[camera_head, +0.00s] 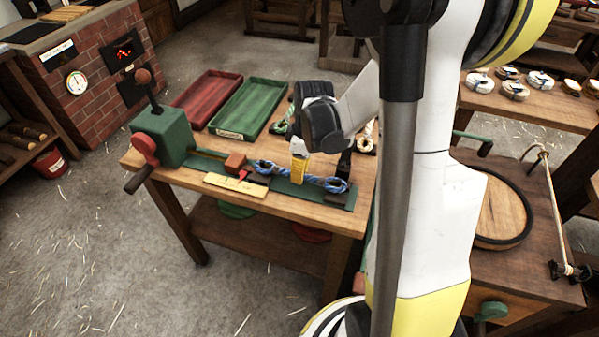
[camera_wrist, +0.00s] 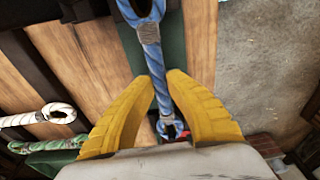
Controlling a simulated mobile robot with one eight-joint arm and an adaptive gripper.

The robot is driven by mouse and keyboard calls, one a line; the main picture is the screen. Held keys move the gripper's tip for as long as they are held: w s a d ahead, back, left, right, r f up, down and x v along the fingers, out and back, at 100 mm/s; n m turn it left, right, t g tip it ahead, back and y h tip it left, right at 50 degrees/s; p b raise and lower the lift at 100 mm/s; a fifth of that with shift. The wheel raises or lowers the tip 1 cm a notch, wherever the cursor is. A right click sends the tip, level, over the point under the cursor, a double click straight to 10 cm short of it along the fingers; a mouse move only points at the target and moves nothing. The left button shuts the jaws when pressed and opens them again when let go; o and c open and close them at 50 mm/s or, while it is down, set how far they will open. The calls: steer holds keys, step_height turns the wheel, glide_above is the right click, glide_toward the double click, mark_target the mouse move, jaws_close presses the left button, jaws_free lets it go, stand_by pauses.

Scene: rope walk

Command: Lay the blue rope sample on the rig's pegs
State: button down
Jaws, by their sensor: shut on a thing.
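The blue rope sample (camera_head: 318,180) has an eye at each end and lies lengthwise over the rig's dark green bed (camera_head: 290,187). My gripper (camera_head: 299,175) has its yellow fingers shut on the rope's middle from above. In the wrist view the rope (camera_wrist: 151,52) passes between the fingertips of my gripper (camera_wrist: 163,80), with one eye at the top edge and the other beyond the fingers. A dark upright post (camera_head: 345,163) stands by the right eye. I cannot tell whether either eye is around a peg or just above it.
The rig's green housing (camera_head: 170,137) with a red-hubbed crank stands at the bench's left. An orange block (camera_head: 236,163) and a yellow scale (camera_head: 235,184) lie nearby. Red (camera_head: 207,98) and green (camera_head: 248,108) trays sit behind. Other rope samples, white (camera_wrist: 45,115) and green (camera_wrist: 62,144), are close.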

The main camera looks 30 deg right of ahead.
steer(key=shift+f+b, duration=0.35)
steer(key=shift+f, duration=0.05)
steer(key=c, duration=1.4)
jaws_free()
steer(key=shift+r, duration=0.1)
step_height(320, 180, up, 7)
steer(key=p, duration=0.5)
steer(key=r, duration=0.8)
steer(key=s+d+r, duration=0.1)
steer(key=r, duration=0.2)
steer(key=shift+s+r, duration=0.1)
steer(key=shift+r, duration=0.3)
